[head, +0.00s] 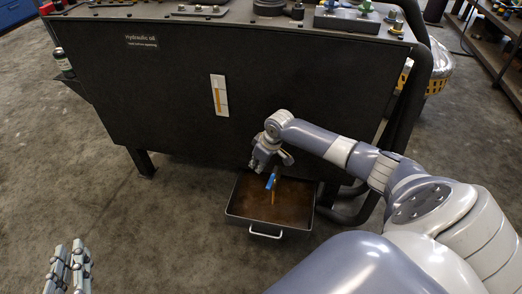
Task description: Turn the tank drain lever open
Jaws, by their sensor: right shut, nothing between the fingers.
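The tank (180,95) is a large dark box labelled "Hydraulic oil", with a sight gauge (219,95) on its front. The blue drain lever (271,181) shows below the tank's front edge, tilted. An orange-brown stream (273,196) falls beneath it into the drain pan (232,214). My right gripper (271,160) is shut and empty, just above the lever. I cannot tell whether it touches the lever, and the valve body is hidden behind it. My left gripper (69,268) is open and empty at the bottom left, far from the lever.
The pan has a front handle (265,234) and brown liquid inside. A tank leg (141,162) stands left of it, and dark pipes (358,205) run on the right. The floor (150,230) left of the pan is clear. Shelving (490,50) stands at the far right.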

